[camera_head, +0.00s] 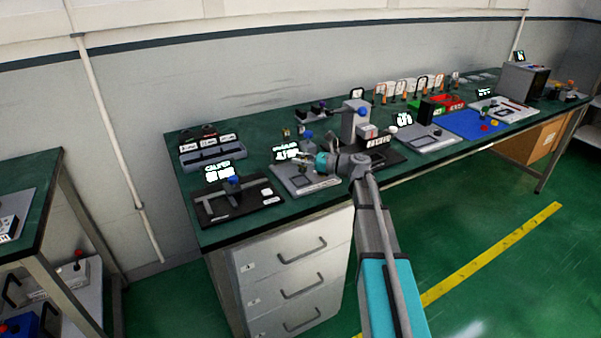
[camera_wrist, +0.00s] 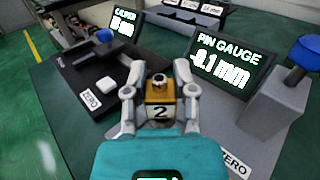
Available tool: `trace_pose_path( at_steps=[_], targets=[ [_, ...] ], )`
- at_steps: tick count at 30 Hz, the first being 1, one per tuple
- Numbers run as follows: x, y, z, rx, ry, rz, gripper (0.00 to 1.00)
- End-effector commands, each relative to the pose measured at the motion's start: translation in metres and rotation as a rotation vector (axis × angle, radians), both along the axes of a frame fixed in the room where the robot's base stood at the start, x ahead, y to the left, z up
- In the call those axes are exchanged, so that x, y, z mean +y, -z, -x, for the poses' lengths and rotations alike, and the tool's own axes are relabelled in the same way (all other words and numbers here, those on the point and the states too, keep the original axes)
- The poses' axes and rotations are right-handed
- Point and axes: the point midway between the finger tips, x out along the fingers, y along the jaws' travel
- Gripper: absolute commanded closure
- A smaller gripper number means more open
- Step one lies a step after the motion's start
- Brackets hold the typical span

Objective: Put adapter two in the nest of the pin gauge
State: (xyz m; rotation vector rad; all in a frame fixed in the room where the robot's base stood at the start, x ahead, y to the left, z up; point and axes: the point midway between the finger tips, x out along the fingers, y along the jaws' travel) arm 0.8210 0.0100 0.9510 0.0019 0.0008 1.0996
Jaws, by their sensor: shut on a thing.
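My gripper (camera_wrist: 160,92) is shut on adapter two (camera_wrist: 160,112), a brass-coloured block with a white label reading 2 and a round metal top, gripped from both sides. In the wrist view the pin gauge display (camera_wrist: 221,68) stands just beyond and right of the adapter and reads about -0.1 mm. The pin gauge's grey block (camera_wrist: 268,118) with a blue knob (camera_wrist: 287,76) is at the right. In the head view my gripper (camera_head: 306,157) is over the light plate of the pin gauge (camera_head: 302,183). I cannot make out the nest.
The caliper station (camera_head: 238,203), a dark plate with a blue knob and its own display (camera_wrist: 121,28), is left of the pin gauge. A grey bin rack (camera_head: 212,152) stands behind it. A grey press-like stand (camera_head: 353,122) is close behind my gripper.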

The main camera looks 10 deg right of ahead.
Motion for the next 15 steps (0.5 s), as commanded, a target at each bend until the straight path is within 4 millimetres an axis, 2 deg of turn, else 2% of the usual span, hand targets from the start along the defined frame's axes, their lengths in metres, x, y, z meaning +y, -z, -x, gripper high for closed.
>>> trace_pose_path(
  at_steps=[9, 15],
  targets=[
    [0.0007, -0.0001, -0.0002, 0.0, 0.0, 0.0, 1.0],
    [0.0049, 0.0087, -0.0042, 0.0, -0.001, 0.0, 1.0]
  ],
)
